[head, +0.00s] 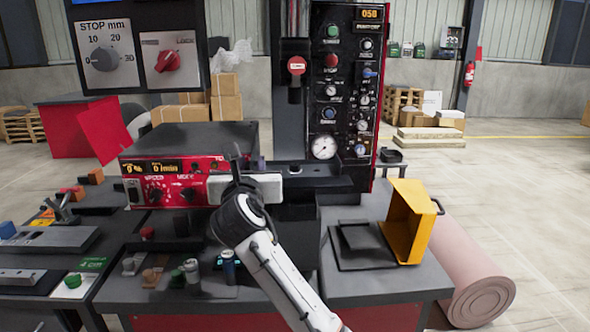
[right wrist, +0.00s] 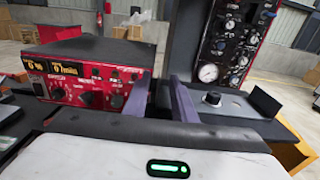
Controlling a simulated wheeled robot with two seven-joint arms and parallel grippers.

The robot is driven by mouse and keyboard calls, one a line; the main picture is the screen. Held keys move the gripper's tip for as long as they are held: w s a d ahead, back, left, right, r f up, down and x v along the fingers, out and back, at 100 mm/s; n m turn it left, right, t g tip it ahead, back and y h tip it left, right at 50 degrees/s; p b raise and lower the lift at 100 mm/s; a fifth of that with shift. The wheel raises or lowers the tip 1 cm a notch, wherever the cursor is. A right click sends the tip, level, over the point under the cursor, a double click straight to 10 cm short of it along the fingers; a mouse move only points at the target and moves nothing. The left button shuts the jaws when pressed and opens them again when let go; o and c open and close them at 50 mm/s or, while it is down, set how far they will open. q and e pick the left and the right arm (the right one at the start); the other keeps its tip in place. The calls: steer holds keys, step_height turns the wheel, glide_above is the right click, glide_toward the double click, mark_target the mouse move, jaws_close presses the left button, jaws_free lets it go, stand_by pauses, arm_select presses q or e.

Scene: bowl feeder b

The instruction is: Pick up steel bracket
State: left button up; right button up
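I cannot pick out a steel bracket with certainty in either view; my right arm and gripper cover part of the bench in the head view. My right gripper (head: 249,164) is raised in front of the red control box (head: 182,189), near the press column. In the right wrist view its two purple-grey fingers (right wrist: 162,98) stand apart. I see nothing held between them. My left gripper is not in view.
Several small knobs and parts stand on the front bench. A grey plate (head: 48,239) lies at the left. A pink roll (head: 480,295) is on the floor.

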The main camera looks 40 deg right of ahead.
steer(key=shift+x, duration=1.3)
jaws_close()
steer(key=shift+a+f, duration=0.1)
stand_by(0.4)
